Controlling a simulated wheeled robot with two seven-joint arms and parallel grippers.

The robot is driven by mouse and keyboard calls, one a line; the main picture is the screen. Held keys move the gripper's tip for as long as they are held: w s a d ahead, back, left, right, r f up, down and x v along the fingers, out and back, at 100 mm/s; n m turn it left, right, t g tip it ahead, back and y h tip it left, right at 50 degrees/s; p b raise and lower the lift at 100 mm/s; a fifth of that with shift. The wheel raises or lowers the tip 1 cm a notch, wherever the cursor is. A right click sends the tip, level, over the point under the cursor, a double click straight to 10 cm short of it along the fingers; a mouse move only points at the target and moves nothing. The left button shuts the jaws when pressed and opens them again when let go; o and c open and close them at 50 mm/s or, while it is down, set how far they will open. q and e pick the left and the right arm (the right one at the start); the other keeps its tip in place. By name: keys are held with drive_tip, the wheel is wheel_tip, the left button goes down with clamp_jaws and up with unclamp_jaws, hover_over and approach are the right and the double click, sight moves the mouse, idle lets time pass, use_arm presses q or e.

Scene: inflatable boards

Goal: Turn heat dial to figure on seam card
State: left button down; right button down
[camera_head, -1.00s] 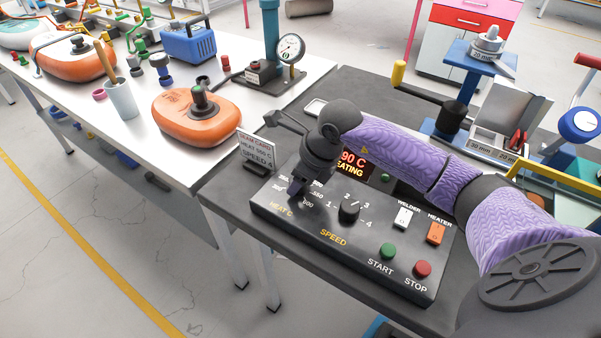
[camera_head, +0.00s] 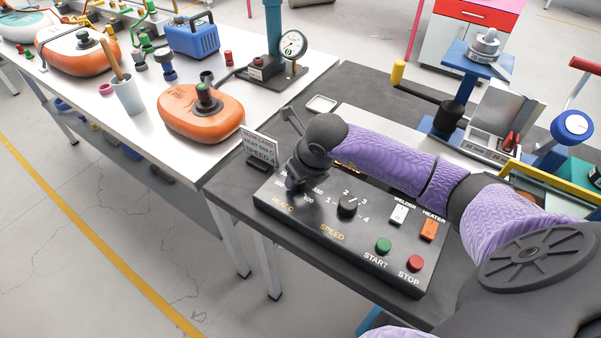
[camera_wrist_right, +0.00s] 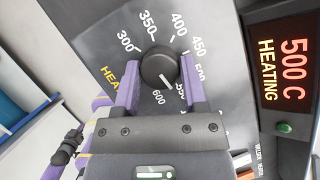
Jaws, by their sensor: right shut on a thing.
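The heat dial (camera_wrist_right: 159,66) is a black round knob with a white pointer line, on the black control panel (camera_head: 330,234). In the right wrist view the line points between the 550 and 600 marks, as near as I can tell. My right gripper (camera_wrist_right: 158,82) is shut on the dial, one purple finger on each side. In the head view the gripper (camera_head: 296,183) hides the dial. The seam card (camera_head: 259,146) stands behind the panel; its small print appears to read heat 550 C, speed 4. The display (camera_wrist_right: 284,62) reads 500 C HEATING. My left gripper is not in view.
The panel also has a speed knob (camera_head: 348,206), a green START button (camera_head: 383,245), a red STOP button (camera_head: 415,263), and welder (camera_head: 398,213) and heater (camera_head: 429,229) switches. A white table (camera_head: 200,150) with an orange inflatable (camera_head: 200,113) stands to the left.

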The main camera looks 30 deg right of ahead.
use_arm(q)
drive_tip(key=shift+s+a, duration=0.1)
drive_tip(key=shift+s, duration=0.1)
use_arm(e)
drive_tip(key=c, duration=0.6)
unclamp_jaws()
drive_tip(key=o, duration=0.5)
drive_tip(key=shift+c, duration=0.2)
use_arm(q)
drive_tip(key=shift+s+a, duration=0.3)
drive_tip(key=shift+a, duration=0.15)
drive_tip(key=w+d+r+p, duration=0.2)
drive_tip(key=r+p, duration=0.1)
use_arm(e)
drive_tip(key=v, duration=1)
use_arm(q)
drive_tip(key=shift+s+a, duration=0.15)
